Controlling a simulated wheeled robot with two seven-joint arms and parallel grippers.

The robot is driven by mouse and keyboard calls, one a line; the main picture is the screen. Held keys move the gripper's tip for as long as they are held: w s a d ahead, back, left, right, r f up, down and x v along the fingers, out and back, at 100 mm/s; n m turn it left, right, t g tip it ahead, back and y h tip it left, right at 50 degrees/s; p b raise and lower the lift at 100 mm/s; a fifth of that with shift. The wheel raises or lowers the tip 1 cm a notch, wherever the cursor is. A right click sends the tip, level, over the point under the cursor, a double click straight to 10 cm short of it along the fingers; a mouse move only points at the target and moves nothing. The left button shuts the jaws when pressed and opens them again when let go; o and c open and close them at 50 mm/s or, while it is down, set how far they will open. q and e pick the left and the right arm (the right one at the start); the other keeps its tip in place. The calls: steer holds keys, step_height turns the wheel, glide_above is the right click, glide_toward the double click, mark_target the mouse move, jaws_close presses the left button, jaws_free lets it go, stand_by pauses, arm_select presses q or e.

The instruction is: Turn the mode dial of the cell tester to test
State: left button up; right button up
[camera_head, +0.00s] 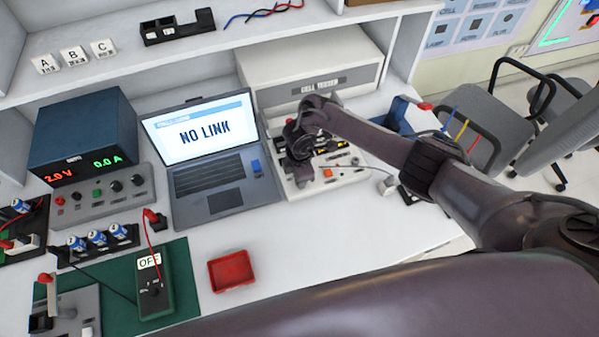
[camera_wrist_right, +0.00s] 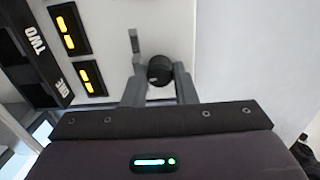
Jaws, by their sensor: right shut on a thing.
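The cell tester (camera_head: 275,75) is a large pale box at the back of the bench, with a sloped front panel (camera_head: 340,182) carrying lit displays and small buttons. In the right wrist view a round black dial (camera_wrist_right: 160,68) stands on the pale panel. My right gripper (camera_wrist_right: 159,88) has one finger on each side of it and is shut on it. In the head view my right gripper (camera_head: 300,145) is over the panel's left part and hides the dial. Which mode the dial points to cannot be read. My left gripper is not in view.
A laptop (camera_head: 225,190) reading NO LINK stands just left of the tester. A power supply (camera_head: 85,140), a multimeter (camera_head: 153,290) marked OFF on a green mat and a red tray (camera_head: 231,271) are further left. A blue holder (camera_head: 398,115) stands right of the tester.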

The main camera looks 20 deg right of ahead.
steer(key=shift+r+m+p, duration=0.1)
steer(key=shift+m+p, duration=0.25)
steer(key=shift+m, duration=0.25)
steer(key=shift+w, duration=0.1)
steer(key=o, duration=1)
step_height(320, 180, up, 8)
steer(key=shift+f, duration=0.15)
steer(key=shift+s+f, duration=0.1)
steer(key=shift+s, duration=0.1)
